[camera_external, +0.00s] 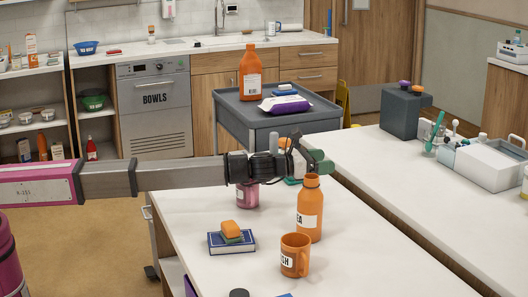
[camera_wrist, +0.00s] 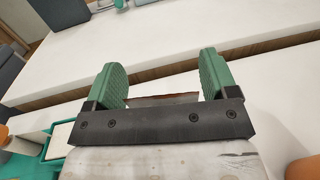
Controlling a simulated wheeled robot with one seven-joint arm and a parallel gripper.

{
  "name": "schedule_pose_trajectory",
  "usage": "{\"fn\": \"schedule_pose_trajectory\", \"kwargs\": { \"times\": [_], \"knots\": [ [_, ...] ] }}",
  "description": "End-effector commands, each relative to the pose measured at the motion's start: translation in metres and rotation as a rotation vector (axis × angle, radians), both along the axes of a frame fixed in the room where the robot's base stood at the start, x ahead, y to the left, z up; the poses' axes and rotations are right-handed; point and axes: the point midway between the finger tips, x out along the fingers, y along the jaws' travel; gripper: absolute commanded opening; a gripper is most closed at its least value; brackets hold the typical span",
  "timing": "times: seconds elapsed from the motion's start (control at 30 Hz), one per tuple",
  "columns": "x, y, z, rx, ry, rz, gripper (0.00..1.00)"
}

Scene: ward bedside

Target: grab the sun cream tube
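My gripper (camera_wrist: 167,72) has two green fingers set well apart in the wrist view. A thin reddish-brown edge (camera_wrist: 165,97) shows low between them; I cannot tell what it belongs to. In the external view my gripper (camera_external: 318,165) reaches right, above the far part of the white table (camera_external: 190,222), behind the orange bottle (camera_external: 310,212). I cannot pick out a sun cream tube for certain in either view. My arm and gripper hide part of the table's far end.
A pink jar (camera_external: 247,194), a blue book (camera_external: 231,243) with small blocks on it, and an orange mug (camera_external: 295,256) stand on the table. A grey cart (camera_external: 248,118) is behind. A long white counter (camera_external: 400,185) lies right, with a white bin (camera_external: 490,166).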

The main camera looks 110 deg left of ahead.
Motion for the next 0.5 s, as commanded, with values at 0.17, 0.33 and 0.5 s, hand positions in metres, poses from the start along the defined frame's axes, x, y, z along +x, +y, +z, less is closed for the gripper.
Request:
{"fn": "schedule_pose_trajectory", "kwargs": {
  "times": [0.17, 0.33, 0.5],
  "knots": [
    [-0.0001, -0.0001, 0.0000, 0.000, 0.000, 0.000, 0.28],
    [-0.0001, -0.0001, 0.0001, 0.000, 0.000, 0.000, 0.28],
    [-0.0001, -0.0001, 0.0018, -0.001, -0.001, 0.000, 0.28]
  ]
}}
